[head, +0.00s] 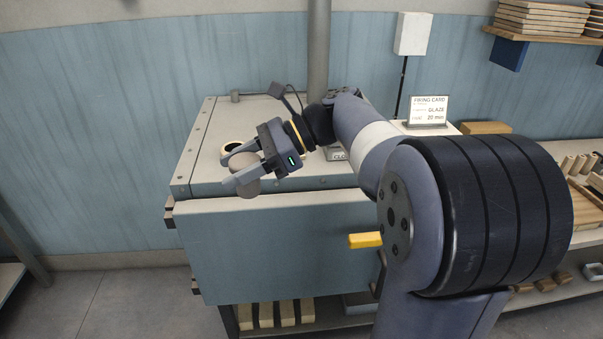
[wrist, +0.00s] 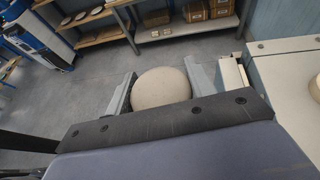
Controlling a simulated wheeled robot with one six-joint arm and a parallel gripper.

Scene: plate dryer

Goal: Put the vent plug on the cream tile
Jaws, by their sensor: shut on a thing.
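The vent plug, a rounded grey-beige body, sits between the two fingers of my gripper (head: 234,168). In the wrist view the plug (wrist: 160,88) appears as a smooth dome with a finger on each side. My gripper is shut on it, over the front left part of the kiln top (head: 205,165). I cannot clearly make out the cream tile; a pale flat surface (head: 413,129) lies under the firing card.
The firing card (head: 428,111) stands right of the kiln, behind my arm. A yellow handle (head: 365,240) sticks out at the kiln's front. Right shelves (head: 580,248) hold wooden pieces. The floor left of the kiln (head: 110,290) is clear.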

